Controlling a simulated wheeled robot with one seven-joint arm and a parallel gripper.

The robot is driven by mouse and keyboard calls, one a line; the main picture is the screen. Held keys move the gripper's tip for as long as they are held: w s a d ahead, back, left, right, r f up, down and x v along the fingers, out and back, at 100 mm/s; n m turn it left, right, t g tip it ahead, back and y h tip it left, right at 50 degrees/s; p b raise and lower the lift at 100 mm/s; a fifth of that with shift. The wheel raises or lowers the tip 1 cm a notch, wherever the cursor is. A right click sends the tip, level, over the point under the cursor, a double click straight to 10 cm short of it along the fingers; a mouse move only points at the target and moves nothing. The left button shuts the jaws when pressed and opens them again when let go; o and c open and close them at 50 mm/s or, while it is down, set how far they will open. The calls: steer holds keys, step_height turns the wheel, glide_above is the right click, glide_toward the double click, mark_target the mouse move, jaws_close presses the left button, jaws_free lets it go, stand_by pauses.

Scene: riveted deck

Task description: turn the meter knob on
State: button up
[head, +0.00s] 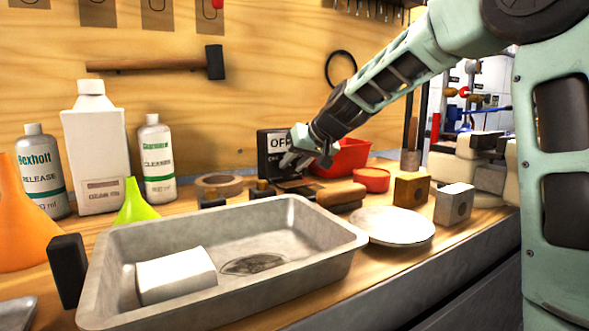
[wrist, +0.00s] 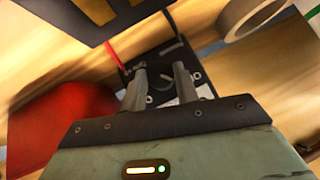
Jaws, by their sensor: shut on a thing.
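The meter is a small black box with a white sign reading OFF (head: 279,142), standing at the back of the bench in the head view. The meter's black face (wrist: 154,98) also shows in the wrist view, partly covered by my fingers. My gripper (head: 298,160) is at the front of the meter and hides part of its face. In the wrist view my gripper (wrist: 160,76) has its two fingers on either side of the dial area, shut on the knob. The knob itself is mostly hidden and its pointer cannot be read.
A red bin (head: 346,156) stands right of the meter, and a tape roll (head: 218,184) lies to its left. Wooden-handled tools lie in front of it. A metal tray (head: 330,243) with a white block (head: 176,276) and a white plate (head: 395,226) fill the front.

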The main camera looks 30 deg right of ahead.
steer(key=y+b, duration=0.1)
steer(key=b, duration=0.1)
steer(key=f+m+y+b, duration=0.1)
steer(key=b, duration=0.2)
steer(key=shift+d, duration=0.25)
steer(key=m+y+b, duration=0.1)
steer(key=y+b, duration=0.1)
steer(key=b, duration=0.1)
steer(key=shift+d+m+t+y+b, duration=0.1)
steer(key=shift+m+t+y+b, duration=0.2)
steer(key=shift+t+y+b, duration=0.1)
steer(key=shift+r+m+y+b, duration=0.1)
steer(key=shift+m+y+b, duration=0.45)
steer(key=shift+b, duration=0.2)
steer(key=o, duration=1)
steer(key=shift+r, duration=0.1)
steer(key=shift+c, duration=0.2)
steer(key=f+p+v, duration=0.1)
steer(key=p+v, duration=0.3)
steer(key=v, duration=1.3)
steer(key=shift+s+d+r, duration=0.15)
steer(key=shift+s+d, duration=0.05)
steer(key=shift+s, duration=0.15)
